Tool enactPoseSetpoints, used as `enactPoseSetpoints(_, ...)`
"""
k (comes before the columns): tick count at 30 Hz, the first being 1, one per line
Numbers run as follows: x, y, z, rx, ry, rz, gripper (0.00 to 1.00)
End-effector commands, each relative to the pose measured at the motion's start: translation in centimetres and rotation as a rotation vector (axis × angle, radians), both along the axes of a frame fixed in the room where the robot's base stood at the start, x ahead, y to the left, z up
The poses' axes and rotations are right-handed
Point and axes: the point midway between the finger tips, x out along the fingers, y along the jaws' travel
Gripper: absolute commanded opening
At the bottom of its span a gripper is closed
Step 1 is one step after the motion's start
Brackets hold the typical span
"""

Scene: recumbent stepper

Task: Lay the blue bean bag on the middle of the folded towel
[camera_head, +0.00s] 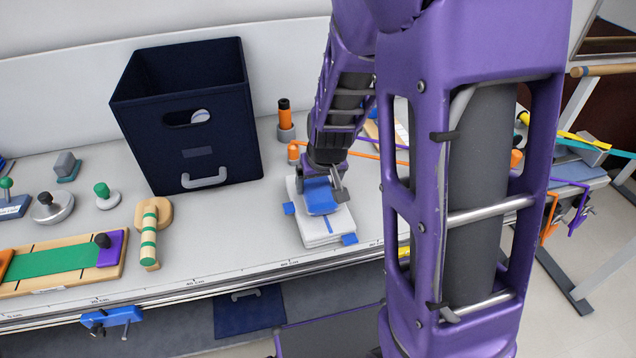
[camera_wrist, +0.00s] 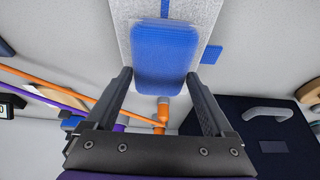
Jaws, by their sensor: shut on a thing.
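The blue bean bag (camera_head: 320,197) is between the fingers of my gripper (camera_head: 323,186), over the folded towel (camera_head: 322,238). The towel is pale grey-white, with a blue band and blue tabs at its sides. In the wrist view the bag (camera_wrist: 165,58) lies between the two dark fingertips of my gripper (camera_wrist: 161,78), with the towel (camera_wrist: 128,14) behind it. My gripper is shut on the bag. The bag covers part of the towel's middle. I cannot tell whether its underside touches the towel.
A dark blue bin (camera_head: 225,140) stands behind and left of the towel. A striped wooden handle (camera_head: 149,238) lies to the left. The bench's front edge (camera_head: 270,268) is close by.

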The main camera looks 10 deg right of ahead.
Motion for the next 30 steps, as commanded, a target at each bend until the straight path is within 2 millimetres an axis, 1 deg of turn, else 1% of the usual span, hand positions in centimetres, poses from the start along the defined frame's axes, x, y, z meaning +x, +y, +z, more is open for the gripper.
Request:
enactPoseSetpoints(3,0.0,0.0,-0.5,0.000,-0.001,0.000,0.17)
enactPoseSetpoints(4,0.0,0.0,-0.3,0.000,0.000,0.000,0.91)
enactPoseSetpoints(6,0.0,0.0,-0.3,0.000,0.000,0.000,1.00)
enactPoseSetpoints(13,0.0,0.0,-0.2,0.000,0.000,0.000,1.00)
enactPoseSetpoints(17,-0.1,0.0,0.7,0.001,-0.002,0.001,1.00)
enactPoseSetpoints(20,-0.7,0.1,2.4,0.000,-0.004,0.002,1.00)
enactPoseSetpoints(24,-1.9,0.1,5.5,0.001,-0.005,0.004,1.00)
enactPoseSetpoints(30,-3.5,0.1,9.1,0.001,-0.005,0.001,1.00)
